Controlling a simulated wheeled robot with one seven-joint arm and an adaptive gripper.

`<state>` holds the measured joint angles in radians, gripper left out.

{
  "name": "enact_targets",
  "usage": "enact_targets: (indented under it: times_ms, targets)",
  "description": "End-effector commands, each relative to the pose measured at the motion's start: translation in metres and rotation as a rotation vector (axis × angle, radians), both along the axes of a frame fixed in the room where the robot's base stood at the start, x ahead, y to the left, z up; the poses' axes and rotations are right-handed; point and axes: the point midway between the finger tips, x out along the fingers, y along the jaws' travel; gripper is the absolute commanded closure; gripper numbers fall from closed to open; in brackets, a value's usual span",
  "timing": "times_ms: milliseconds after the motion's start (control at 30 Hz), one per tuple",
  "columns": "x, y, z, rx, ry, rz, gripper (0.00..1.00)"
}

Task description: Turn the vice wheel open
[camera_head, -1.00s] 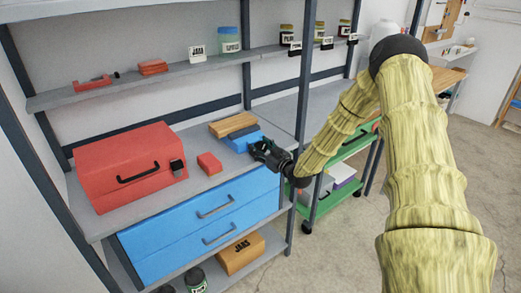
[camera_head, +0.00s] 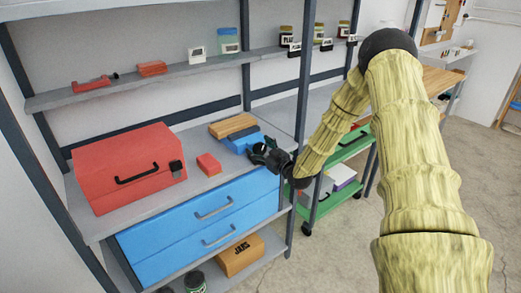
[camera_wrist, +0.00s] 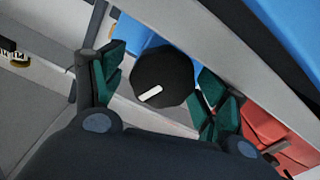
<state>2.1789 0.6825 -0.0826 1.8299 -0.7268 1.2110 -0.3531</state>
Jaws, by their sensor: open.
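The vice (camera_head: 240,142) is a blue block with a wooden top piece (camera_head: 232,125), standing on the shelf top right of the red toolbox. Its wheel (camera_wrist: 163,78) is a black round knob with a white mark in the wrist view. My gripper (camera_head: 258,153) is at the vice's front right end in the head view, where it hides the wheel. In the wrist view my gripper (camera_wrist: 160,88) is open, with green-padded fingers on either side of the wheel. Whether the pads touch it I cannot tell.
A red toolbox (camera_head: 125,165) and a small red box (camera_head: 208,164) stand left of the vice. Blue drawers (camera_head: 200,215) lie below the shelf top. A dark shelf post (camera_head: 303,75) rises close to my gripper. A green cart (camera_head: 345,150) stands to the right.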

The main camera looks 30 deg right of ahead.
Motion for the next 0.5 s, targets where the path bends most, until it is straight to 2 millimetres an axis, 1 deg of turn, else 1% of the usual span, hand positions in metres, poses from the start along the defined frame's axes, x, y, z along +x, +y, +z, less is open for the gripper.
enact_targets:
  times_ms: [133, 267, 367, 500]
  targets:
    - [-0.002, 0.000, 0.000, 0.000, 0.001, 0.000, 0.27]
    - [-0.013, -0.001, 0.000, 0.002, 0.002, -0.001, 0.27]
    - [-0.027, -0.002, 0.000, 0.002, 0.001, -0.001, 0.27]
    - [-0.053, -0.004, 0.000, 0.002, 0.001, 0.000, 0.27]
